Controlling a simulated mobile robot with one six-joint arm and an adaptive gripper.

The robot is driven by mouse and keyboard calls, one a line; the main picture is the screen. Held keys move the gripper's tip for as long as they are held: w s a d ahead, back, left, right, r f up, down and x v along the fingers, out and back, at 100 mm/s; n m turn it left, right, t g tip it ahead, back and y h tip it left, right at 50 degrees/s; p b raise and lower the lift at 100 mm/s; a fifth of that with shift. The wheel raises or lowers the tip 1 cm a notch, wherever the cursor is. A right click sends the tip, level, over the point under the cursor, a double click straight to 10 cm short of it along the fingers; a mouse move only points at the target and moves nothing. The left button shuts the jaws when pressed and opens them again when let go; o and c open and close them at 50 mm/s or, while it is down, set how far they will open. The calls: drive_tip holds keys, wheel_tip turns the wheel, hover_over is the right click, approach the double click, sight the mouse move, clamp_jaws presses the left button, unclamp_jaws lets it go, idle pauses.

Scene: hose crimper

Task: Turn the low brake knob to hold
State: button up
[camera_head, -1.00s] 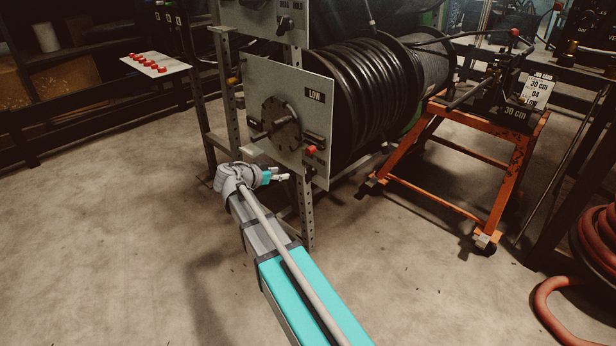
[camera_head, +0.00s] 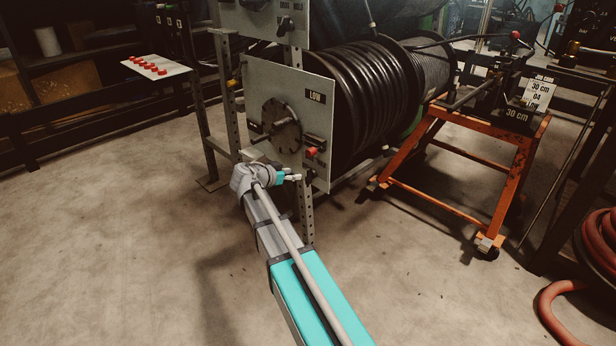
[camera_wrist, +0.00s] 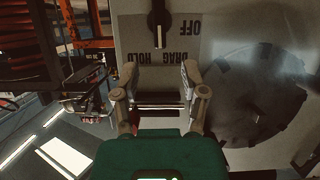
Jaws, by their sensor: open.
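The low brake knob (camera_wrist: 157,25) is black with a white line, at the top of the wrist view on the grey panel. Its line points down in that picture, toward the DRAG and HOLD lettering, which appears inverted; OFF is to the right. In the head view the panel (camera_head: 285,90) bears a LOW label; a small red part (camera_head: 312,151) shows at its lower right, and I cannot clearly make out the knob there. My gripper (camera_head: 292,177) is just below that part. In the wrist view my gripper (camera_wrist: 160,75) is open and empty, its fingertips short of the knob.
A black hose reel (camera_head: 375,85) is behind the panel. An orange cart (camera_head: 450,150) stands to the right. The floor in front is clear.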

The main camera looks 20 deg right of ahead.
sight(306, 173)
drive_tip(key=b+x, duration=0.2)
drive_tip(key=x, duration=0.6)
drive_tip(key=shift+w+d+b, duration=0.1)
drive_tip(key=shift+d+b, duration=0.05)
drive_tip(key=shift+b, duration=0.2)
clamp_jaws()
